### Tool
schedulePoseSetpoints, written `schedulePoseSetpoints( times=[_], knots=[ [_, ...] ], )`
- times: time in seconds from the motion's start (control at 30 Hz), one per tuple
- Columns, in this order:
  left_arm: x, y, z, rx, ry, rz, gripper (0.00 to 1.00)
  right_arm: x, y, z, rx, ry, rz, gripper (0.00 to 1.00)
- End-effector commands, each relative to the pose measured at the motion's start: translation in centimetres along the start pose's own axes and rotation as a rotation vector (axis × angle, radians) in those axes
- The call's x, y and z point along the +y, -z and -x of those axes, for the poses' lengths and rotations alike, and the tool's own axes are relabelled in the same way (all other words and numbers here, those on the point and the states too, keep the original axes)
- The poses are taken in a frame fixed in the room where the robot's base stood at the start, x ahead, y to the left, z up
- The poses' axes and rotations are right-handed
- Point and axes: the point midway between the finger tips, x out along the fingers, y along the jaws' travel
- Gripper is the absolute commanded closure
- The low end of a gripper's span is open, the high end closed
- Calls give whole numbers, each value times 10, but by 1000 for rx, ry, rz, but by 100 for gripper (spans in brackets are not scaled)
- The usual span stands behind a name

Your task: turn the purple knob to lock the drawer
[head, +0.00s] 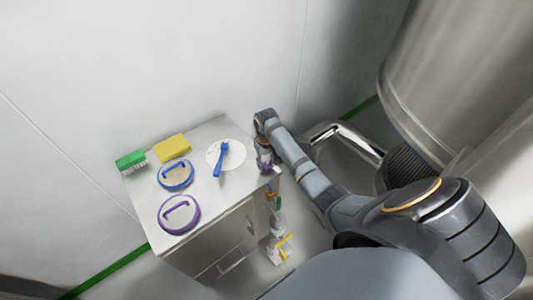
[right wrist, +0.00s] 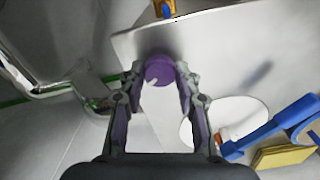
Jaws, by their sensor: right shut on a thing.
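The purple knob (right wrist: 159,70) shows in the right wrist view as a round knob with a pale mark on its lower edge, on a metal surface of the cabinet. My right gripper (right wrist: 160,74) has its two fingertips closed on the knob's left and right sides. In the head view my right gripper (head: 267,167) is at the right edge of the metal cabinet (head: 210,246), and I cannot make out the knob there. Drawer fronts show on the cabinet's front side. My left gripper is not in view.
On the cabinet top stand a purple-rimmed lid (head: 164,228), a blue-rimmed lid (head: 163,185), a green brush (head: 130,160), a yellow sponge (head: 172,147) and a white disc (head: 238,151) with a blue tool (head: 221,160). A bent metal pipe (head: 345,130) is to the right.

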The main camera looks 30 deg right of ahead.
Motion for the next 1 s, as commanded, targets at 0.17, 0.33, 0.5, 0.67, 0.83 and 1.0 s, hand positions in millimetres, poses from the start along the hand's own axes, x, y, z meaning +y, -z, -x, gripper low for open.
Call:
schedulePoseSetpoints(
  times=[0.17, 0.33, 0.5, 0.67, 0.83, 1.0],
  knots=[
    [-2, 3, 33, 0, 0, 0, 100, -1, -2, 6, -7, 0, -161, 98],
    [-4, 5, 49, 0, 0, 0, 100, -1, -1, 4, -5, 0, -297, 98],
    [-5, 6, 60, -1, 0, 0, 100, 0, -1, 2, -5, 0, -404, 98],
    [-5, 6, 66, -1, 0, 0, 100, 0, -1, 0, -5, -1, -473, 98],
    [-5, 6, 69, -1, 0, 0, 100, 0, -1, -1, -4, -1, -516, 98],
    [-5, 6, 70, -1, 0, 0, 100, 0, -1, -2, -4, -1, -532, 98]
  ],
)
